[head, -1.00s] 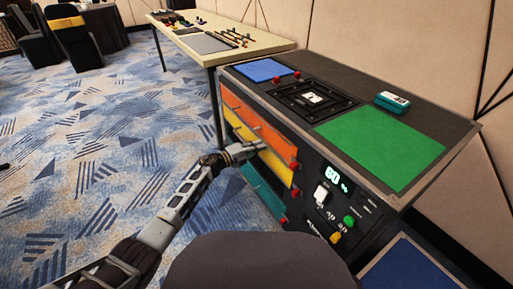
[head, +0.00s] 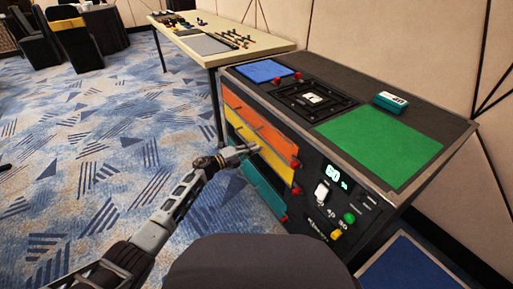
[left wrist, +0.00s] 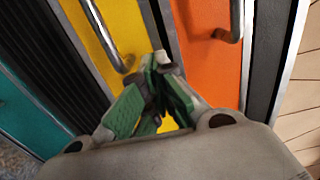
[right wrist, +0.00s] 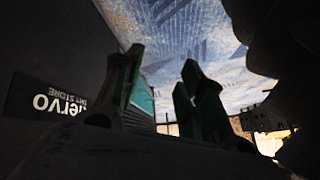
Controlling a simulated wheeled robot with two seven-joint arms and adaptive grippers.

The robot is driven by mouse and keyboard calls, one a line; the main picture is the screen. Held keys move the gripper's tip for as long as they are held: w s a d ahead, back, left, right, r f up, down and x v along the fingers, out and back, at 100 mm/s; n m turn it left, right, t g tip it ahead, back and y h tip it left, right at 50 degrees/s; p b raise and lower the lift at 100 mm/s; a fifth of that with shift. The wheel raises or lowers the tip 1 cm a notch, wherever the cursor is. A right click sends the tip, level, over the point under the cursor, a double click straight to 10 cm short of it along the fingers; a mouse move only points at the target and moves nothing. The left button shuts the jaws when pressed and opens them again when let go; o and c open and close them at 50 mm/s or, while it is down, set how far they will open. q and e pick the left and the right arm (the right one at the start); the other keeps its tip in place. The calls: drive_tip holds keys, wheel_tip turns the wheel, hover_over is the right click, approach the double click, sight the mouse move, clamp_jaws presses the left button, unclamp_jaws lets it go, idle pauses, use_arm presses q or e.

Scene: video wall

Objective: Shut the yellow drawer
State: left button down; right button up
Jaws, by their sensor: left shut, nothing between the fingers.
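The yellow drawer (head: 270,160) is the middle one in the dark cabinet's front, between the orange drawer (head: 262,133) and the teal drawer (head: 262,190). Its front looks about flush with its neighbours; a small gap cannot be ruled out. My left gripper (head: 257,148) is shut and empty, with its tips at the yellow front near the orange edge; I cannot tell whether they touch. In the left wrist view the closed fingers (left wrist: 162,62) lie over the edge of the yellow front (left wrist: 112,40), beside its metal handle (left wrist: 108,38). My right gripper (right wrist: 165,85) appears open and empty, low beside a dark panel.
The cabinet top holds a blue pad (head: 264,71), a black framed panel (head: 312,97), a green pad (head: 380,145) and a teal box (head: 391,102). Red knobs and a switch panel are on the front. A table (head: 225,45) stands behind.

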use_arm(q)
drive_tip(key=p+v, duration=0.3)
drive_tip(key=v, duration=0.7)
drive_tip(key=shift+s+a, duration=0.2)
use_arm(e)
wheel_tip(320, 180, up, 6)
drive_tip(key=d+g, duration=0.1)
drive_tip(key=shift+s+n+h, duration=0.2)
drive_tip(key=shift+n+h, duration=0.1)
drive_tip(key=shift+h, duration=0.1)
